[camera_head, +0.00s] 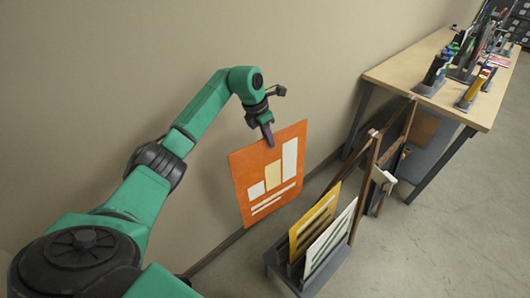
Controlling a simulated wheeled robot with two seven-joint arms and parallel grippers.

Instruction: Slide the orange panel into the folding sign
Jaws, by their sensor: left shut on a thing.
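The orange panel (243,169) has white and cream bars printed on it. My left gripper (268,136) is shut on its top edge and holds it up off the floor, tilted in the picture, in front of the beige wall. The folding sign (367,172), with a brown wooden frame, stands on the floor to the right of the panel, near the table. The panel and the sign are apart. Part of the sign is hidden behind the rack's panels. My right gripper is not in view.
A grey rack (322,272) on the floor holds a yellow panel (315,222) and a white panel (330,240), below and right of the orange one. A wooden table (410,70) with several bottles and tools stands at upper right. Floor (450,230) at right is clear.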

